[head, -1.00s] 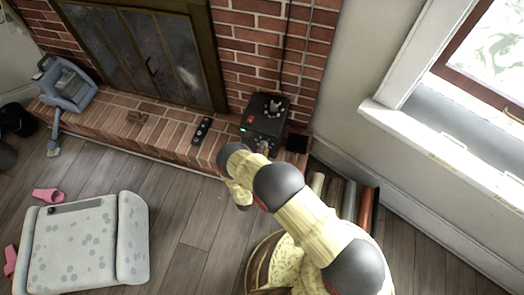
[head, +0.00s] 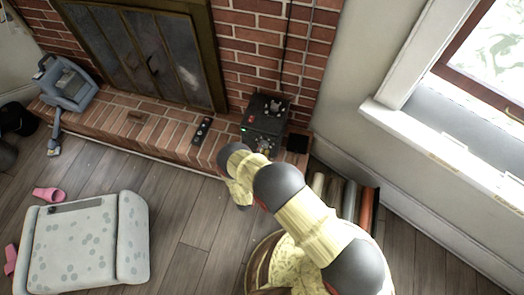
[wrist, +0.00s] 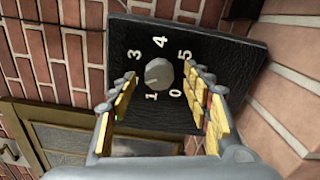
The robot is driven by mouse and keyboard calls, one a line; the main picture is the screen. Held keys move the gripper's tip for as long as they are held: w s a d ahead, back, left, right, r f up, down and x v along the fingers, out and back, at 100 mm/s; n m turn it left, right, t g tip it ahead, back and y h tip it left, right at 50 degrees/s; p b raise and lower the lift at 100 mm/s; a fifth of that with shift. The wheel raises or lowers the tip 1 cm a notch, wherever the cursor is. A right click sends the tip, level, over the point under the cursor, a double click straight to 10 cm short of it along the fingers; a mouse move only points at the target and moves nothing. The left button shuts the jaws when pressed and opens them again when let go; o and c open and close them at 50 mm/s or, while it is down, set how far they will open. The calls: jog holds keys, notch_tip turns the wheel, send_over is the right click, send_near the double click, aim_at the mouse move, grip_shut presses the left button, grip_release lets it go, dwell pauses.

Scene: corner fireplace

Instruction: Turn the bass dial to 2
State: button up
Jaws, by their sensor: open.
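The bass dial is a round grey knob (wrist: 159,74) on a black panel (wrist: 225,55) in the wrist view. Pale numerals 0, 1, 3, 4 and 5 show around it. The 2 is not visible; the left finger covers part of that side. I cannot tell clearly where the knob points. My gripper (wrist: 161,77) is open, with its yellow-padded fingers on either side of the knob in the picture and no clear contact. In the head view the black box (head: 258,108) stands on the brick hearth, and my gripper is not clearly distinguishable there.
A dark remote-like strip (head: 202,130) lies on the brick hearth (head: 165,125) left of the box. A blue-grey device (head: 68,85) stands at the far left. Rolled items (head: 345,195) and a basket (head: 262,260) are near my arm. A spotted cushion (head: 85,240) lies on the floor.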

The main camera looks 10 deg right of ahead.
jog(key=v, duration=1.2)
jog(key=shift+f, duration=0.1)
dwell(0.4)
